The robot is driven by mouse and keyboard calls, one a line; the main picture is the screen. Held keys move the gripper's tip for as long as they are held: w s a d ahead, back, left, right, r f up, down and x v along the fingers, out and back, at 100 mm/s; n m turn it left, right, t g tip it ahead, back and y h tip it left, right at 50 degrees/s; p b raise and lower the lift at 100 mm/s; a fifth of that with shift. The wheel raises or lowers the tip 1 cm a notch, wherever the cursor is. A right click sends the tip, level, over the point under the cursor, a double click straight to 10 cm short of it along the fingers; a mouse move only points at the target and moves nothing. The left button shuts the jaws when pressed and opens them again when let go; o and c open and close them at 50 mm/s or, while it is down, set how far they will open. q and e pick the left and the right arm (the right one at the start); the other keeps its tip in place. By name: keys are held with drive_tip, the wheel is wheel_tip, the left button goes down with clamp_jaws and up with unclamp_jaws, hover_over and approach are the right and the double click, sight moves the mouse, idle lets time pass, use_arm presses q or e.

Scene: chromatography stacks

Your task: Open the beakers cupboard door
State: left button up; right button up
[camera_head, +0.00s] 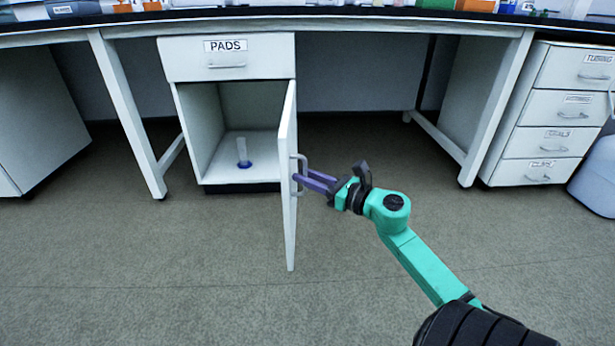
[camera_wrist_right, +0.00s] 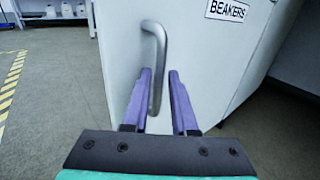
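The beakers cupboard door (camera_head: 288,165) is the white door of the cabinet under the PADS drawer. It stands swung well out, nearly edge-on in the head view. Its BEAKERS label (camera_wrist_right: 228,10) shows in the right wrist view. The grey bar handle (camera_head: 301,173) is on the door's outer face, and it also shows in the wrist view (camera_wrist_right: 157,50). My right gripper (camera_head: 306,181) has its purple fingers on either side of the handle bar. The bar lies close to the left finger, with a narrow gap to the right one. My left gripper is out of view.
Inside the open cupboard (camera_head: 215,158), a clear cylinder with a blue base (camera_head: 243,155) stands on the floor panel. The PADS drawer (camera_head: 227,60) above is shut. A white drawer unit (camera_head: 545,115) stands at right. The floor before the door is clear.

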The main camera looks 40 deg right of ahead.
drive_tip(key=p+v, duration=0.4)
drive_tip(key=v, duration=1)
drive_tip(key=shift+s, duration=0.3)
drive_tip(key=shift+p, duration=0.35)
